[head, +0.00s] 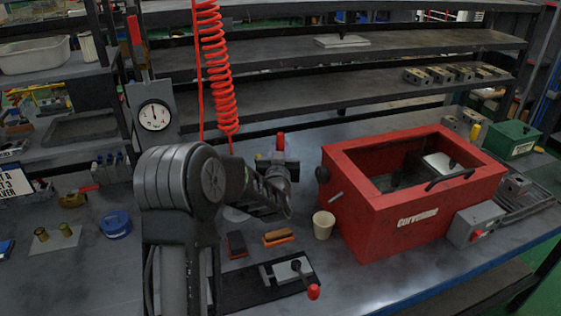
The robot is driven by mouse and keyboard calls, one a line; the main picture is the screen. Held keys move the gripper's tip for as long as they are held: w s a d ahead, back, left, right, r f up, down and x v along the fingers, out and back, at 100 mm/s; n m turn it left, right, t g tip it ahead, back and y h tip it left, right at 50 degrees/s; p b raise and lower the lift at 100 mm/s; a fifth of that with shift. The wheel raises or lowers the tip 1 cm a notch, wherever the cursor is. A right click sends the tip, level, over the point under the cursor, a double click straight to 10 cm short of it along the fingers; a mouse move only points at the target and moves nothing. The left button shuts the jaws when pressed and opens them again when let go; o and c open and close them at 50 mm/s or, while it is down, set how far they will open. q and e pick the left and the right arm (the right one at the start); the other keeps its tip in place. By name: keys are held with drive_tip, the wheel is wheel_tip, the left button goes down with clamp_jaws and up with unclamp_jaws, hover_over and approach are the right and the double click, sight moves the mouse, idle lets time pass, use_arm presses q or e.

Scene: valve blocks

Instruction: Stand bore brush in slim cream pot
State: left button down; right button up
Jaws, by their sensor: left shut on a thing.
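The slim cream pot (323,226) stands upright on the bench, just left of the red box. My left gripper (277,163) is beyond and left of the pot, above the bench, with my forearm partly in front of it. It is shut on a slim thing with a red upper end (281,140), which I take to be the bore brush. Most of the brush is hidden by the gripper and arm, so I cannot tell its tilt or bristles. The brush is apart from the pot. My right gripper is not in view.
The large red box (400,222) stands close to the pot's right. Two brush-like blocks (278,237) and a dark plate with a red-knobbed lever (313,291) lie in front. A red coiled hose (219,85) hangs behind my arm. A blue round container (116,225) is at left.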

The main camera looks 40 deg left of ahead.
use_arm(q)
wheel_tip(320, 180, down, 4)
drive_tip(key=shift+r, duration=0.15)
idle(0.4)
drive_tip(key=c, duration=1.3)
unclamp_jaws()
drive_tip(key=shift+o, duration=0.2)
